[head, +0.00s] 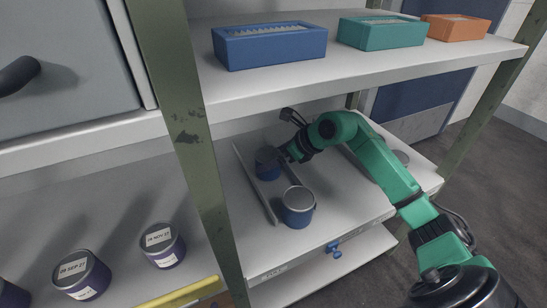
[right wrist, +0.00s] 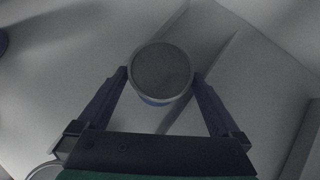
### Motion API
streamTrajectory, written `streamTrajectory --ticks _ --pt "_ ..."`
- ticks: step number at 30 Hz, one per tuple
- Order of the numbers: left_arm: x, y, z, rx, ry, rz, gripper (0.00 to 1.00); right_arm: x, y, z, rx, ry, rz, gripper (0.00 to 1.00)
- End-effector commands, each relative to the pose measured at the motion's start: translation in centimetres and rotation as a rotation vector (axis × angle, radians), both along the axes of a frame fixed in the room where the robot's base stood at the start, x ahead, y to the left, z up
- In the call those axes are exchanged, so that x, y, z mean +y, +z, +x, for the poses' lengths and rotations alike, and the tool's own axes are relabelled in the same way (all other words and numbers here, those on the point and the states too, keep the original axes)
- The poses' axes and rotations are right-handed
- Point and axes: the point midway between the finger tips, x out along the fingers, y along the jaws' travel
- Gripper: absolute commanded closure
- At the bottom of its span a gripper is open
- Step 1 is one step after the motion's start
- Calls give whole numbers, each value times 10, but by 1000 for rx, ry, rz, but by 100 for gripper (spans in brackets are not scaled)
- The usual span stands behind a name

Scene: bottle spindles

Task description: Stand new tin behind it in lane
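A blue tin (head: 298,213) with a grey lid stands upright near the front of the middle shelf, just right of a thin lane divider (head: 254,182). A second blue tin (head: 264,167) is farther back, partly hidden by my right gripper (head: 287,155). In the right wrist view, this tin's round dark lid (right wrist: 160,70) fills the gap between the fingertips of my right gripper (right wrist: 160,78), which appear to touch it on both sides. I cannot tell whether its base rests on the shelf. My left gripper is not in view.
An upper shelf with blue (head: 270,50), teal (head: 380,35) and orange (head: 456,28) boxes hangs above my right arm. A green post (head: 175,110) stands left of the lane. Purple tins (head: 163,248) with labels stand on the left shelf.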

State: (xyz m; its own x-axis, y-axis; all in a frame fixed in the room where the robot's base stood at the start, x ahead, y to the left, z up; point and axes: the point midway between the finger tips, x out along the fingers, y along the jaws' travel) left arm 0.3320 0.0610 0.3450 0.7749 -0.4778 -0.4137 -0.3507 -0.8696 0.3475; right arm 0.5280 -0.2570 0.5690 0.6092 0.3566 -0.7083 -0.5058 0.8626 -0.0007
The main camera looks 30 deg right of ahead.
Motion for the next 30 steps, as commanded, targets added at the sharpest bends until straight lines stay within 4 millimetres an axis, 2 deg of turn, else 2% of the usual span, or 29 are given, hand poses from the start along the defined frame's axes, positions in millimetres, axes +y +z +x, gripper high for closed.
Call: streamTrajectory --ticks 4,8,19,24,30 --pt "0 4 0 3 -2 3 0 0 6 -1 0 1 1 0" --pt "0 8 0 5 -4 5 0 -8 18 -12 2 -2 -3 0" --pt "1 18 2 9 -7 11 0 -38 79 -66 2 0 1 0" --pt "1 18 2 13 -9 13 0 -43 88 -73 1 1 -1 0" --pt "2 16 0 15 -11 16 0 -43 89 -73 0 1 1 0"
